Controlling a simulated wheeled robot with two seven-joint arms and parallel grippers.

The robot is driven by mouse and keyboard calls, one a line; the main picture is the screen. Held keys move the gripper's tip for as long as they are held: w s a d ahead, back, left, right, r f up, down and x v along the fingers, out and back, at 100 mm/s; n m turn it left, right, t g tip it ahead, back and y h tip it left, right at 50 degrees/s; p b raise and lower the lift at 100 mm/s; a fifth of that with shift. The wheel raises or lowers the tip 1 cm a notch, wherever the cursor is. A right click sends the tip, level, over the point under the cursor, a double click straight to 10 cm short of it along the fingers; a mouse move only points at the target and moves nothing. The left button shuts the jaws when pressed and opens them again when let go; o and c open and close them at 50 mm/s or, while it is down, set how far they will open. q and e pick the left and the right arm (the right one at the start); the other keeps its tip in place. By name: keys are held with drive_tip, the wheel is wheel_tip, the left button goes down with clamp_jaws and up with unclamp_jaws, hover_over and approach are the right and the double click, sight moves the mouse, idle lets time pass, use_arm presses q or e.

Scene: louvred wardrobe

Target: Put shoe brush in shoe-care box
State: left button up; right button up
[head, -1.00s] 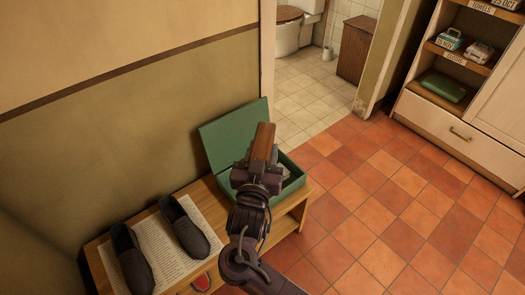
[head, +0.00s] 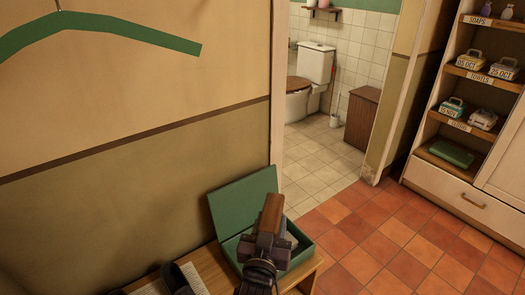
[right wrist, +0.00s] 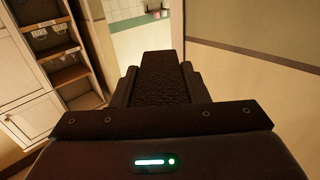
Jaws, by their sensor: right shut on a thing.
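The shoe brush (head: 271,212), with a brown wooden back, is held in my right gripper (head: 266,243). The gripper is shut on it. In the right wrist view the brush's dark, rough face (right wrist: 165,80) fills the middle. The green shoe-care box (head: 226,240) stands on the wooden bench with its lid raised against the wall. In the head view the brush and gripper overlap the box opening and hide most of its inside. I cannot tell the brush's height above it. Something pale shows inside at the right. My left gripper is not in view.
Dark shoes (head: 178,279) on a printed sheet are at the bench's left, cut off by the frame. A green hanger (head: 100,27) hangs at upper left. A shelf unit (head: 470,120) with labelled boxes stands at right. The tiled floor (head: 400,245) between is clear.

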drive_tip(key=s+d+f+y, duration=0.1)
drive_tip(key=s+d+f, duration=0.3)
drive_tip(key=s+d, duration=0.6)
drive_tip(key=s+d+r+n+y, duration=0.2)
drive_tip(key=s+d+r+y, duration=0.1)
drive_tip(key=s+d+r, duration=0.1)
drive_tip(key=shift+s+d+n+t, duration=0.3)
drive_tip(key=shift+s+d+n, duration=0.1)
drive_tip(key=shift+d, duration=0.2)
